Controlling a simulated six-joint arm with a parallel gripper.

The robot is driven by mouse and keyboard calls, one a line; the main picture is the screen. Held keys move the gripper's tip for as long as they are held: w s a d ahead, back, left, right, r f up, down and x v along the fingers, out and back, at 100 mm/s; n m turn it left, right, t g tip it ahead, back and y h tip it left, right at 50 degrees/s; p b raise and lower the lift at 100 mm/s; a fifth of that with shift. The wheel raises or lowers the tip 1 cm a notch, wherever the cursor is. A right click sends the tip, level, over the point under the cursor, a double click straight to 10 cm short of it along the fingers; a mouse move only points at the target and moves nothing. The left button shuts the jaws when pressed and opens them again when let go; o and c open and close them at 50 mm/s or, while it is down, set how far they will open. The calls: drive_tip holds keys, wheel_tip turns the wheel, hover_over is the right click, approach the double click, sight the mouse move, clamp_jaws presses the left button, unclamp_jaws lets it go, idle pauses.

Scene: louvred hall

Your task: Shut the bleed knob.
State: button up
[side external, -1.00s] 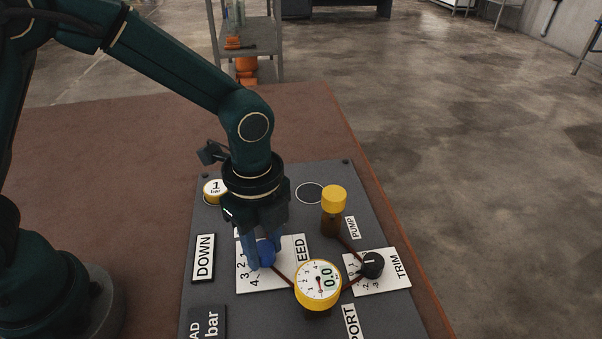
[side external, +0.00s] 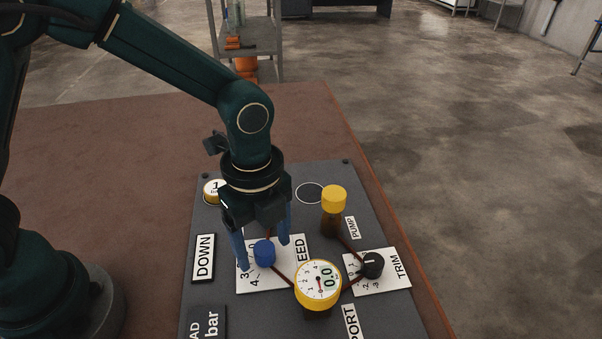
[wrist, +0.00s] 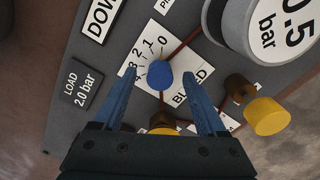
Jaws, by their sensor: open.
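The bleed knob (side external: 264,252) is a blue round knob on a white scale plate (side external: 282,284) with numbers and the partly hidden word BLEED. In the wrist view my gripper (wrist: 164,88) has clear gaps on both sides of the knob. The knob's pointer is hard to make out.
A round gauge (side external: 318,284) reading 0.0 stands close to the knob. A yellow-topped pump (side external: 333,205) and a black trim knob (side external: 372,264) are to the right. A large 0.5 bar weight (wrist: 268,28) is near the right finger in the wrist view.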

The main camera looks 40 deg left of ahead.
sight(264, 248)
drive_tip(key=shift+r, duration=3.05)
drive_tip(key=s+a+r+n+t, duration=0.2)
drive_tip(key=a+n, duration=0.4)
drive_tip(key=n, duration=0.4)
drive_tip(key=s+a+r+n+t, duration=0.3)
drive_tip(key=s+a+r+n, duration=0.1)
drive_tip(key=n, duration=0.7)
drive_tip(key=shift+s+a+r+t, duration=0.15)
drive_tip(key=shift+s+a+t, duration=0.15)
drive_tip(key=shift+s+a, duration=0.75)
